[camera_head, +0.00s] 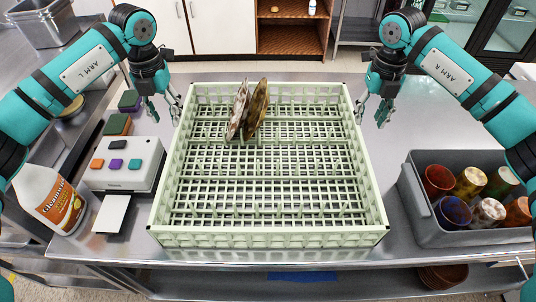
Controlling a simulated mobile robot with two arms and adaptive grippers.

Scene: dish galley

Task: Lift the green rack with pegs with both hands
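The pale green rack with pegs (268,238) rests on the steel counter in the middle of the camera_head view. Two dirty plates, a left one (237,110) and a right one (257,108), stand on edge between pegs near its far side. My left gripper (163,112) hangs beside the rack's far left corner, with its fingers apart and nothing between them. My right gripper (371,115) hangs beside the far right corner, also with its fingers apart and empty. Both appear apart from the rack walls.
A grey bin (430,230) with several coloured cups stands at the right. A white device with coloured buttons (142,158), sponges (117,124) and a white cleaner bottle (47,199) sit at the left. Counter behind the rack is mostly clear.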

